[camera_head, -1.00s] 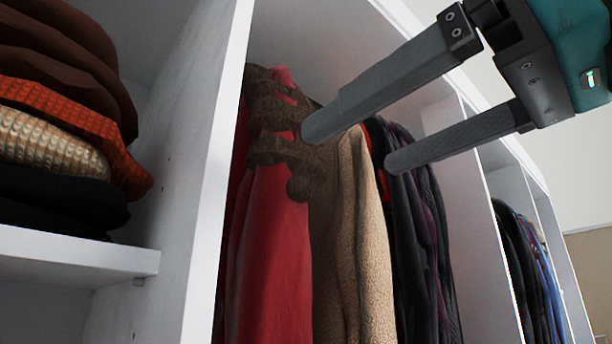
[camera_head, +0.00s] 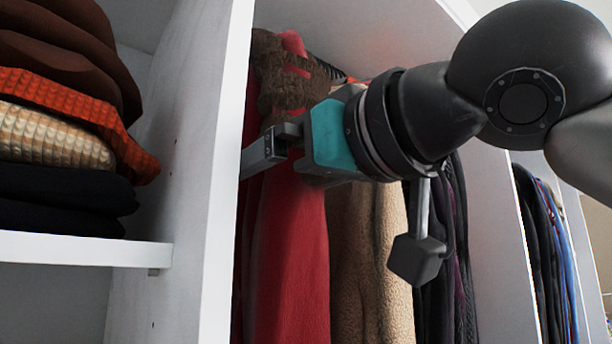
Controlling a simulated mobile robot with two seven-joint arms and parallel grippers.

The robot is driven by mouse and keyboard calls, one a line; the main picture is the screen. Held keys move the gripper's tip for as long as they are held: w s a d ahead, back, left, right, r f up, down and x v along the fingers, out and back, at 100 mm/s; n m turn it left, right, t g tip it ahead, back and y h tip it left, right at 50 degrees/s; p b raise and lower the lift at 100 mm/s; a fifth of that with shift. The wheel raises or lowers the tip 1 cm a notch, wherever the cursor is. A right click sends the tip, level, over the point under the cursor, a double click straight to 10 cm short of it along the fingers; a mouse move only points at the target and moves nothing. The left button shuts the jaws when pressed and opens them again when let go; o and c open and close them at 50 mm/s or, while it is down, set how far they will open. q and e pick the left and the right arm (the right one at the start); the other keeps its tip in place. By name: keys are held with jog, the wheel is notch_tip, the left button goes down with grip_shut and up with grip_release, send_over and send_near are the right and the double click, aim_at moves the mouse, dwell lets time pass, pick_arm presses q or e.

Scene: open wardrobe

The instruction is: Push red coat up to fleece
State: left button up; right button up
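The red coat (camera_head: 292,255), with a brown furry collar (camera_head: 283,95), hangs at the left end of the middle wardrobe bay. The tan fleece (camera_head: 372,265) hangs just right of it, with little or no visible gap. My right gripper (camera_head: 262,154) reaches in from the right, in front of both garments, fingers pointing left across the red coat's upper part toward the white partition. One finger shows clearly. The other is mostly hidden, so its opening is unclear, as is contact with the coat. My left gripper is out of view.
A white partition (camera_head: 213,200) stands close left of the red coat. Folded clothes (camera_head: 65,150) lie on a shelf (camera_head: 85,249) beyond it. Dark garments (camera_head: 447,270) hang right of the fleece, and more clothes (camera_head: 545,250) hang in the bay further right.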

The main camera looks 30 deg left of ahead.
jog(key=shift+a, duration=0.1)
grip_shut()
dwell(0.8)
jog(key=shift+w, duration=0.3)
jog(key=shift+w+d+p, duration=0.25)
jog(key=shift+w+p, duration=0.05)
jog(key=shift+w, duration=0.05)
jog(key=shift+w, duration=0.1)
jog(key=shift+w+d+p, duration=0.3)
jog(key=shift+w, duration=0.25)
jog(key=shift+w+d+p, duration=0.25)
jog(key=shift+w, duration=0.3)
jog(key=shift+w+f, duration=0.1)
jog(key=shift+w, duration=0.1)
